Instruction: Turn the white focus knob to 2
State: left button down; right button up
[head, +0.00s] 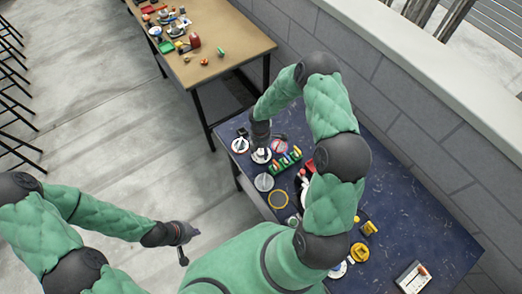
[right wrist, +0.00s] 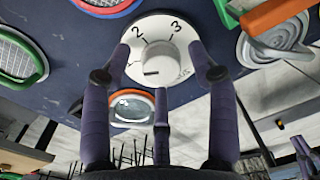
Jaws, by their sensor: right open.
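The white focus knob (right wrist: 158,32) is a round white dial with dark figures 2 and 3 near its upper edge and a short dark mark low on its face. In the head view the white knob (head: 261,156) sits at the left end of the dark blue table, partly hidden under my right gripper (head: 262,143). In the right wrist view my right gripper (right wrist: 160,58) is open, with two fingers at either side of the knob and a third below. Contact cannot be told. My left gripper (head: 184,241) hangs over the floor, away from the table; its finger state is unclear.
Another white dial (head: 240,146) stands just left. A wooden table (head: 225,42) with objects is behind.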

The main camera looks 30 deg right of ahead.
jog(key=shift+f, duration=0.15)
jog(key=shift+c, duration=0.2)
jog(key=c, duration=1.1)
